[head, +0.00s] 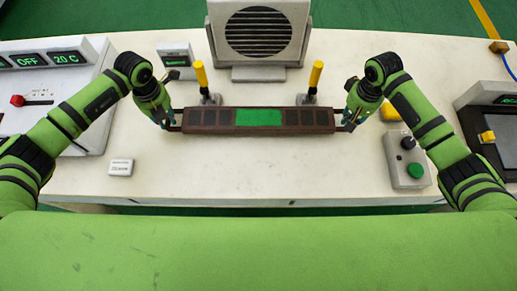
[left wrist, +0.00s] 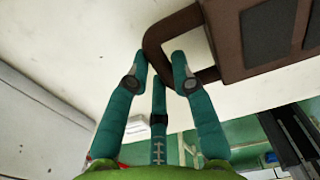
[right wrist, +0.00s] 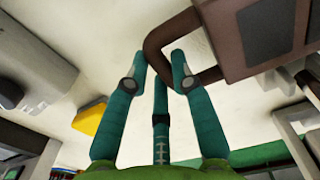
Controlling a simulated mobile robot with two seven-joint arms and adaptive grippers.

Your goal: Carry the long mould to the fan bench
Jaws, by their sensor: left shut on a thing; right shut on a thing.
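The long mould (head: 215,120) is a dark brown bar with dark square cells and a green middle section. It lies level across the middle of the bench in the head view, in front of the fan (head: 258,38). My left gripper (head: 171,122) is shut on the loop handle at its left end, which shows in the left wrist view (left wrist: 160,38). My right gripper (head: 348,122) is shut on the right-end handle, which shows in the right wrist view (right wrist: 158,40). I cannot tell whether the mould touches the bench top.
Two yellow-handled clamps (head: 201,76) (head: 316,75) stand just behind the mould. A control box with a green button (head: 414,171) is at right, a panel reading OFF and 20 C (head: 45,60) at left. A small white label block (head: 120,167) lies front left. The bench front (head: 250,180) is clear.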

